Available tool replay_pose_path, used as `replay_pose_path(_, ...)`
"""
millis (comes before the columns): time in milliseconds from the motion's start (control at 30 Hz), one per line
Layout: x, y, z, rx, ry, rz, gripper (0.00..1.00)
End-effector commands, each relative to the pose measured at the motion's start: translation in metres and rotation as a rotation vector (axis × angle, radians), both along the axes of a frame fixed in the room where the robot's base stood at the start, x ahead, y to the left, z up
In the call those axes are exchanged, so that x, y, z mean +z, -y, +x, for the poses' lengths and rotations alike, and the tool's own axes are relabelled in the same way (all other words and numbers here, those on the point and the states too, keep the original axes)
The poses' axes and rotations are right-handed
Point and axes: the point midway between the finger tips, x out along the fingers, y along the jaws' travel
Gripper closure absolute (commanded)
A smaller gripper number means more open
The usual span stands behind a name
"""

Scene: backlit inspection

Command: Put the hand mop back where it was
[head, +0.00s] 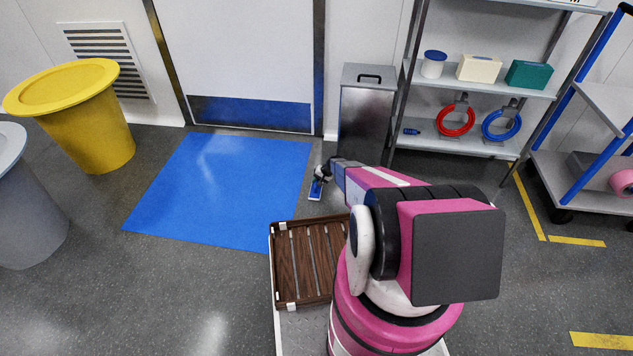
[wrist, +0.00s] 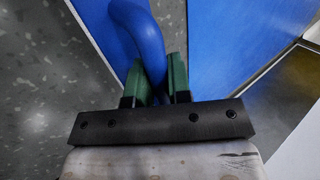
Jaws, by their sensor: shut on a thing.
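The hand mop (head: 316,188) hangs from my gripper (head: 323,173) in the head view, beside the right edge of the blue mat. It has a small blue, pale-edged head. In the wrist view, my gripper (wrist: 152,85) has its green fingers closed on both sides of the mop's curved blue handle (wrist: 143,40). Part of what looks like its flat blue head shows behind the handle. The gap between the mop and the floor cannot be judged. My arm hides part of the floor to the right.
A blue mat (head: 220,190) lies before the door (head: 245,60). A metal bin (head: 366,115) and a shelf (head: 470,80) with boxes and red and blue coils stand behind my arm. A brown slatted tray (head: 294,262) is beside my arm's base. Yellow (head: 85,125) and grey (head: 25,215) bins stand left.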

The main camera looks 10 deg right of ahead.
Motion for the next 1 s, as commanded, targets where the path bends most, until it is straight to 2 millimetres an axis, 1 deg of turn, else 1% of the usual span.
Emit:
replay_pose_path(67, -0.002, 0.0, 0.0, 0.0, 0.0, 0.0, 1.0)
replay_pose_path(100, -0.002, 0.0, 0.0, 0.0, 0.0, 0.0, 0.69)
replay_pose_path(133, -0.002, 0.0, 0.0, 0.0, 0.0, 0.0, 0.59)
replay_pose_path(167, -0.002, 0.0, 0.0, 0.0, 0.0, 0.0, 0.56)
replay_pose_path(467, -0.001, 0.0, 0.0, 0.0, 0.0, 0.0, 0.56)
replay_pose_path(633, 0.007, 0.003, -0.002, -0.001, 0.001, 0.0, 0.56)
replay_pose_path(767, 0.021, 0.012, -0.004, -0.001, 0.002, -0.001, 0.56)
replay_pose_path(1000, 0.059, 0.036, -0.013, -0.001, 0.002, -0.001, 0.56)
